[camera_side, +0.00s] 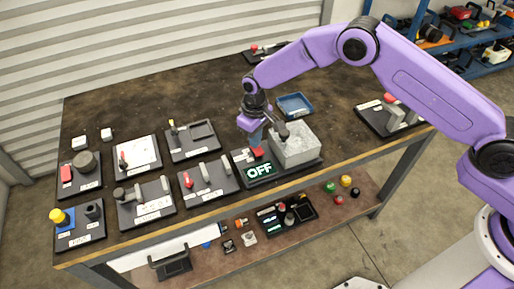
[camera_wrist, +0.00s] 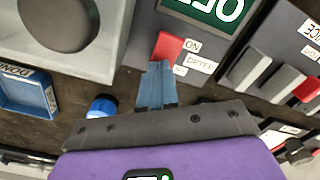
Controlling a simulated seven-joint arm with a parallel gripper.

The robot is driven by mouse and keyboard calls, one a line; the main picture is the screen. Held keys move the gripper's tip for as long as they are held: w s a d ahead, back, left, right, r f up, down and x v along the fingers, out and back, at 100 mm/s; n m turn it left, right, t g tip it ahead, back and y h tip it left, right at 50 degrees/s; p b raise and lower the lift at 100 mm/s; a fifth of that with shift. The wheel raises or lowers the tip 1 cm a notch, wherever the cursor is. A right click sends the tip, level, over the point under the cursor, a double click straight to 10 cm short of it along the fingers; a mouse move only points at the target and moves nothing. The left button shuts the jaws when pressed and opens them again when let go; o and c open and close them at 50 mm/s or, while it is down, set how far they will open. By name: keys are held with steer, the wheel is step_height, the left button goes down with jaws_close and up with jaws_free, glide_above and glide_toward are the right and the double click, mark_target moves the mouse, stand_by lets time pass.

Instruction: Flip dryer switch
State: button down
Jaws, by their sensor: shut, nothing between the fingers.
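The dryer (camera_side: 295,148) is a grey speckled block on a dark base, right of the table's middle. Its green display (camera_side: 260,171) reads OFF, and the display is partly cut off in the wrist view (camera_wrist: 215,10). The red dryer switch (camera_side: 258,153) sits behind the display. In the wrist view the red switch (camera_wrist: 167,47) is beside small labels reading ON and DRYER. My gripper (camera_side: 256,142) is shut and empty, just above the switch. In the wrist view its blue fingertips (camera_wrist: 156,75) are together right at the switch's near edge; I cannot tell whether they touch it.
A panel with a red-tipped lever (camera_side: 187,181) and grey blocks stands left of the dryer. A blue tray (camera_side: 295,105) is behind it. A blue cap (camera_wrist: 102,106) is near my fingers in the wrist view. Several other stations cover the table's left; the back middle is clear.

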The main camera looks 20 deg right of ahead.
step_height(320, 180, up, 7)
stand_by(0.8)
stand_by(0.5)
steer(key=s+d+r+n, duration=0.2)
steer(key=s+d+r, duration=0.2)
steer(key=s+r, duration=0.4)
steer(key=s+d+r+n, duration=0.1)
steer(key=s+d+r, duration=0.45)
steer(key=s, duration=0.45)
steer(key=s+d+r+n, duration=0.2)
steer(key=s+d+n, duration=0.1)
steer(key=s+d, duration=1.2)
steer(key=s, duration=0.4)
steer(key=shift+s+d+r+n, duration=0.2)
steer(key=shift+s+d+n, duration=0.05)
steer(key=shift+d+n, duration=0.1)
steer(key=c, duration=1.8)
jaws_free()
